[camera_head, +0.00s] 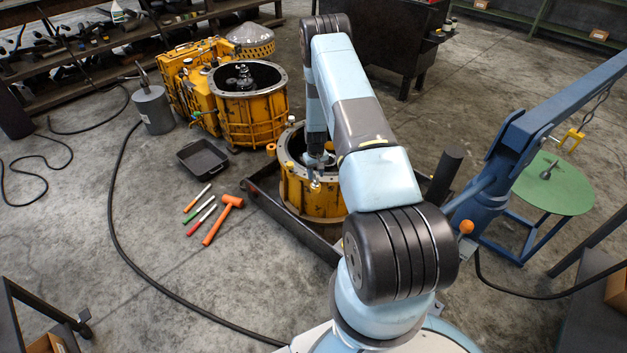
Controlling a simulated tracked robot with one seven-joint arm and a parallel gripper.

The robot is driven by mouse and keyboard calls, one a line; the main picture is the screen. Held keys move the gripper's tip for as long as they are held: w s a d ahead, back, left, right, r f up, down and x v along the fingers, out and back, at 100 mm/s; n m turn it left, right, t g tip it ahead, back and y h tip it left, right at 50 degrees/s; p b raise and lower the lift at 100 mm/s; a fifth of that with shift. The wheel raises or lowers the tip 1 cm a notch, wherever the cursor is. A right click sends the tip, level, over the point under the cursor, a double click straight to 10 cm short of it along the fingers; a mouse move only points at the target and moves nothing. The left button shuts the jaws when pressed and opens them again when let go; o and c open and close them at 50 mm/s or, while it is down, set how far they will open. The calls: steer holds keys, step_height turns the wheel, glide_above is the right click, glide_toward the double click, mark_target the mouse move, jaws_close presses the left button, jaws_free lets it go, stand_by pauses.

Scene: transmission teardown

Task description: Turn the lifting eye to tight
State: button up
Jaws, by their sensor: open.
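My gripper (316,172) is at the end of my arm, pointing down over the open top of a round yellow housing (302,199) in the middle of the view. It looks open, with its fingertips at the housing's near rim. The fingers are small here, and I cannot tell whether they touch anything. I cannot clearly make out the lifting eye; the gripper and my arm hide part of the housing's inside and right side.
The housing stands in a dark low frame (268,206). An orange mallet (222,220) and several hand tools lie left of it, near a black tray (202,158). A blue crane (520,135) with a yellow hook (572,138) and a green round table (566,192) stand right.

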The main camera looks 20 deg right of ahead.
mark_target(316, 173)
steer(key=shift+f, duration=1.75)
